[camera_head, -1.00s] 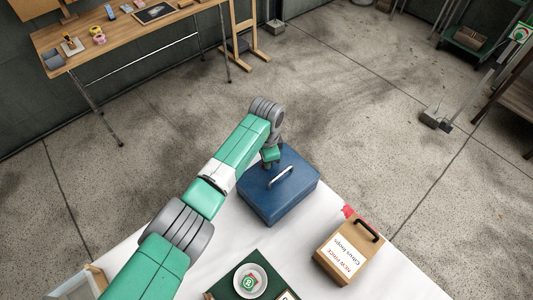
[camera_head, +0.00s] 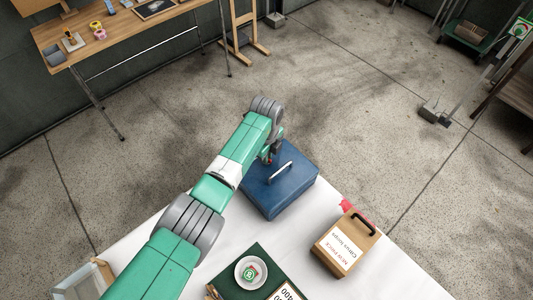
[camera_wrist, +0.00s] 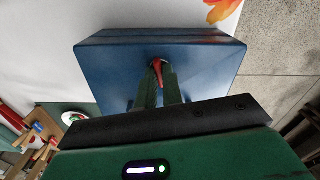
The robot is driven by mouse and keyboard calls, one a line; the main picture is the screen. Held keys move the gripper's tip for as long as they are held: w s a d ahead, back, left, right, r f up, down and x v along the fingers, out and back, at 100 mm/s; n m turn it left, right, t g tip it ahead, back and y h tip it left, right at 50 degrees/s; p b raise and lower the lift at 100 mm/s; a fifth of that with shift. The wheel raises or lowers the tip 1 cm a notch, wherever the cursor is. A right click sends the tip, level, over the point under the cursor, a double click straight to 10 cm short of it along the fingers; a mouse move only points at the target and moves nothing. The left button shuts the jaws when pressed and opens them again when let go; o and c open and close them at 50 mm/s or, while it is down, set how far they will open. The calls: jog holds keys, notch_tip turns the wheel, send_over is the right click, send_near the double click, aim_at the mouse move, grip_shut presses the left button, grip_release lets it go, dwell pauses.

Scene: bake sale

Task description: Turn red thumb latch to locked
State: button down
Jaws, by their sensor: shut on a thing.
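A blue metal box (camera_head: 287,190) with a pale handle (camera_head: 281,173) stands on the white table. The box also fills the middle of the wrist view (camera_wrist: 210,70). A red thumb latch (camera_wrist: 157,68) sticks out from the box face in the wrist view, tilted a little from upright. My gripper (camera_wrist: 160,82) is at that face, its two fingers shut on the latch, with the red tip showing between them. In the head view my gripper (camera_head: 268,157) is at the box's far left side, partly hidden by my arm.
A tan carton (camera_head: 345,243) with a black handle and label stands right of the box. A white bowl (camera_head: 251,273) sits on a green board in front. A wooden table (camera_head: 130,28) stands at the back left. Bare floor lies beyond the box.

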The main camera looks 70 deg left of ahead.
jog(key=shift+m, duration=1.2)
jog(key=c, duration=1.5)
grip_release()
jog(key=shift+c, duration=0.2)
notch_tip(320, 180, up, 8)
jog(key=p, duration=0.2)
jog(key=shift+p, duration=0.3)
jog(key=shift+f, duration=0.1)
